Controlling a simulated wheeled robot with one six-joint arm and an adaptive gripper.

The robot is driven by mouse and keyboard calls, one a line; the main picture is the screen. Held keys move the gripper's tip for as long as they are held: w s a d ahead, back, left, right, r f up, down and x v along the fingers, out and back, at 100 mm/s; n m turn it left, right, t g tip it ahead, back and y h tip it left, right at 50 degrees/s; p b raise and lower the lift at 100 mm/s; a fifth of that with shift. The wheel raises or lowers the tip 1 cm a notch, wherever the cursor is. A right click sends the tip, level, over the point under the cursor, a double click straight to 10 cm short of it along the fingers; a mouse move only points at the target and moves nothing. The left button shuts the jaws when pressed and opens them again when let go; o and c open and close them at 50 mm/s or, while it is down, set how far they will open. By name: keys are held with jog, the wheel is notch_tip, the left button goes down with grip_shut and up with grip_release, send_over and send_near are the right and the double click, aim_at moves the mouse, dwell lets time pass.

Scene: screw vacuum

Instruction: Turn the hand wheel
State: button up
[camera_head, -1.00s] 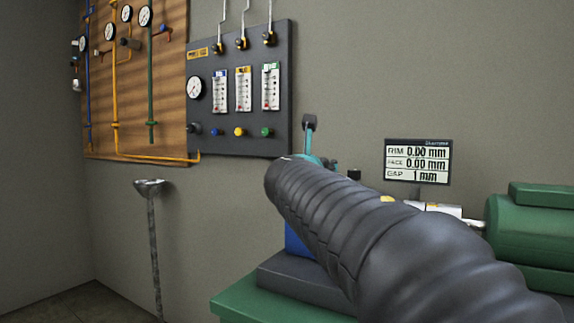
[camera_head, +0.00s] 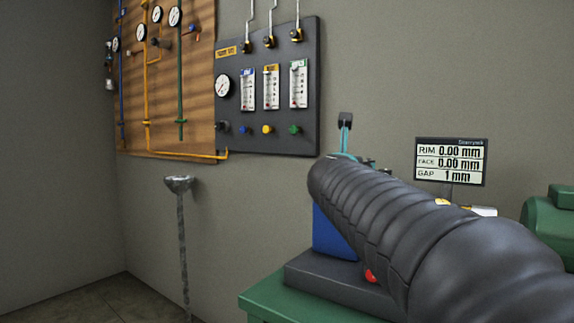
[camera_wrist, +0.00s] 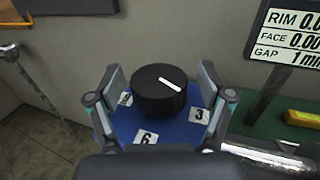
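The hand wheel appears to be a round black knob (camera_wrist: 157,92) with a white pointer line. It sits on a blue dial plate (camera_wrist: 172,132) marked with numbers such as 3 and 6. My gripper (camera_wrist: 163,82) is open in the wrist view, with one finger on each side of the knob and a gap visible on both sides. The white line points toward the lower right. In the head view my ribbed dark arm hides the knob and most of the gripper; the blue body (camera_head: 332,235) below shows in part.
A readout display (camera_head: 451,162) stands right of the knob. A green bench (camera_head: 300,307) carries a dark base (camera_head: 335,280) with a red button (camera_head: 370,275). Green machinery (camera_head: 550,225) is at the right. A gauge panel (camera_head: 268,105) hangs on the wall; a metal stand (camera_head: 182,230) is below left.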

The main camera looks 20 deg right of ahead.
jog(key=v, duration=1.2)
